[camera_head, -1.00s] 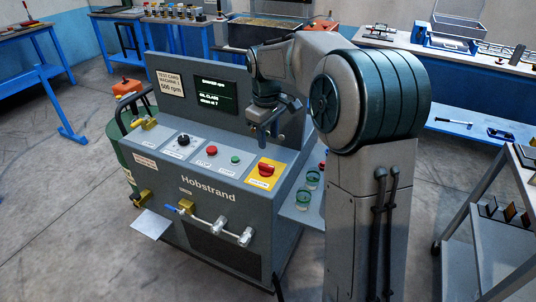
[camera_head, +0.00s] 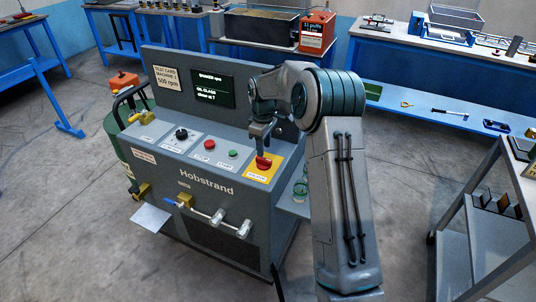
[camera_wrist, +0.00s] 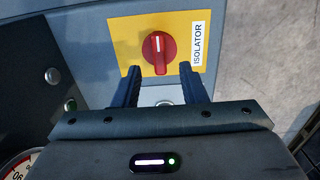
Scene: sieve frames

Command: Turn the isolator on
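The isolator is a red rotary knob (camera_wrist: 159,48) on a yellow plate (camera_wrist: 118,24) labelled ISOLATOR. In the wrist view the white mark on the knob lies along the picture's vertical. The isolator knob also shows in the head view (camera_head: 263,162), at the right end of the sloping panel of the grey Hobstrand machine (camera_head: 225,215). My gripper (camera_wrist: 160,80) is open, with its two dark fingers apart on either side of the knob's lower end in the wrist view. Nothing is between them but the view of the knob. I cannot tell whether a finger touches it.
A green START button (camera_head: 233,154), a red STOP button (camera_head: 209,144) and a black dial (camera_head: 182,134) sit left of the isolator. A dark upright screen panel (camera_head: 213,88) stands behind. A grey trolley (camera_head: 480,205) is at right; floor between is free.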

